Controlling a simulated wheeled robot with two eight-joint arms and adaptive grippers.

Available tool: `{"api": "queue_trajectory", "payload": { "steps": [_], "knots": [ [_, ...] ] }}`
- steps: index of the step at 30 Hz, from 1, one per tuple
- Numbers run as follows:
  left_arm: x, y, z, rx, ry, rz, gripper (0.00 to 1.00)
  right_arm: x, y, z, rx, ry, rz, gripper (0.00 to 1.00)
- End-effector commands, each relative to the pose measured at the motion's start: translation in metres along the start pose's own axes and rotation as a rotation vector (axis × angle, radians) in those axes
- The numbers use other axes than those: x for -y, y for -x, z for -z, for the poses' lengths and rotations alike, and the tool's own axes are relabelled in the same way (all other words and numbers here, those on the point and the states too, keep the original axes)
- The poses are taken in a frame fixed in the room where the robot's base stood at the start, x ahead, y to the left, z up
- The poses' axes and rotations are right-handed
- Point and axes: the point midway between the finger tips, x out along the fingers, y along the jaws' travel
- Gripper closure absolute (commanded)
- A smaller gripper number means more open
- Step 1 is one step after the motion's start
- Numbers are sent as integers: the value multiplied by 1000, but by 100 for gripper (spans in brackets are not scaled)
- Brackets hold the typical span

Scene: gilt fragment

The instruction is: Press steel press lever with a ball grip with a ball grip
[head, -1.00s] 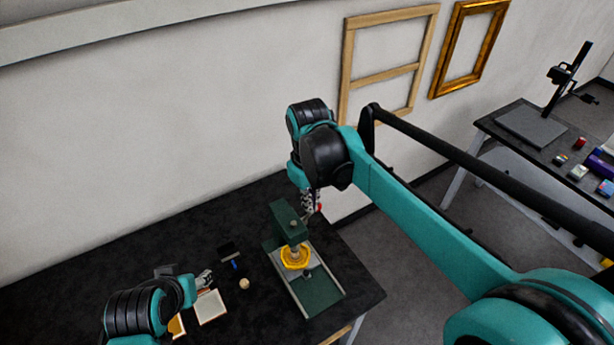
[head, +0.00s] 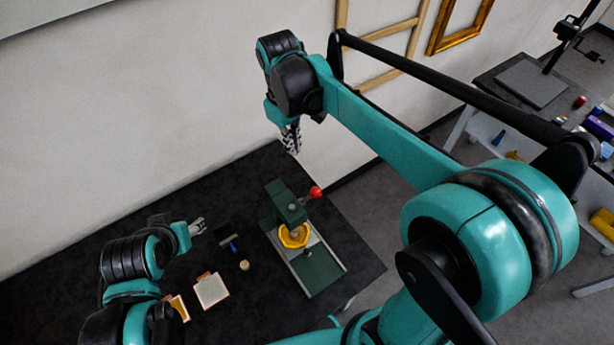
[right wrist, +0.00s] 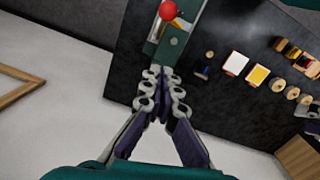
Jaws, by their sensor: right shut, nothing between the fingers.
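The press lever's red ball grip (head: 316,192) sticks out at the upper right of the green press (head: 287,203). The press stands on the black table, with a yellow ring (head: 293,238) under its head. In the right wrist view the red ball grip (right wrist: 168,11) shows at the top, beyond my fingertips. My right gripper (head: 292,150) is shut and empty. It points down above the table's far edge, behind the press and apart from the ball. In the wrist view its fingertips (right wrist: 160,72) are together. My left gripper (head: 198,228) is over the table, left of the press; its jaw state is unclear.
A white panel (head: 210,290), a small round piece (head: 244,265) and a blue item (head: 233,247) lie left of the press. The wall stands close behind the table. A second table (head: 530,85) with tools is at the right.

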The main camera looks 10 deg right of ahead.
Motion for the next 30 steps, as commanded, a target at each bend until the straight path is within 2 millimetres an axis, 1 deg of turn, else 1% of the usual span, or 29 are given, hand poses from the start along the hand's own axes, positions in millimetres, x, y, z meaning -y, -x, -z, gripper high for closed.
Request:
{"api": "queue_trajectory", "payload": {
  "steps": [5, 16, 17, 18, 22, 25, 30],
  "knots": [
    [0, 1, 1, 0, 0, 0, 50, 0, -20, 0, 0, -1, 0, 100],
    [0, 2, 2, 0, 0, 0, 50, 0, -98, 0, 0, -1, 0, 100],
    [0, 3, 2, 0, 0, 0, 50, 0, -101, -2, 0, -1, 0, 100],
    [0, 5, 4, 0, 0, 0, 50, -1, -100, -12, -1, -2, 0, 100],
    [0, 8, 6, 0, 0, 0, 50, 0, -104, -28, 0, -2, 0, 100],
    [0, 9, 7, 0, 0, 0, 50, 0, -106, -35, 0, -1, 0, 100],
    [0, 10, 7, 0, 0, 0, 50, 0, -108, -39, 0, 0, 0, 100]
  ]
}}
